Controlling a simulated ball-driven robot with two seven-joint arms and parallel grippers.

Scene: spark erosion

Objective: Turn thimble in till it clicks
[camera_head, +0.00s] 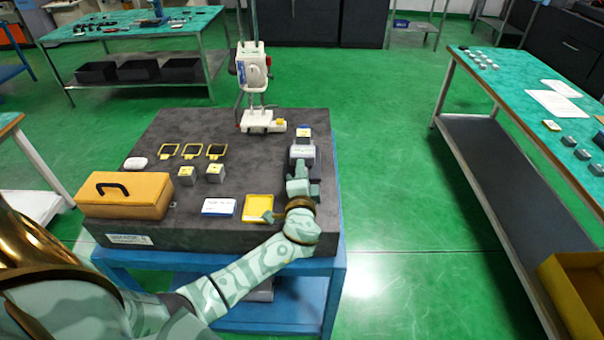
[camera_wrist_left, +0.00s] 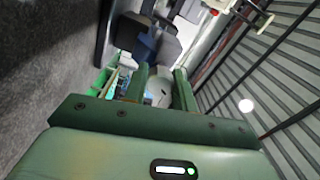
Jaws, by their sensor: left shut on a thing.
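My left gripper (camera_head: 300,186) is over the right side of the dark stone plate (camera_head: 240,140). It is at the near end of a grey device with a pale label (camera_head: 302,152). In the left wrist view the two green fingers (camera_wrist_left: 158,84) are closed on a rounded grey part, which I take to be the thimble (camera_wrist_left: 158,95). The fingers cover most of it, and in the head view my gripper hides it. Any scale reading is too small to tell. My right gripper is not in view.
A white stand (camera_head: 252,68) rises at the back of the plate. A yellow tray (camera_head: 258,207), a white-blue card (camera_head: 218,207), grey blocks (camera_head: 215,173), yellow frames (camera_head: 192,151) and an orange case (camera_head: 125,195) lie to the left. Green floor is free to the right.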

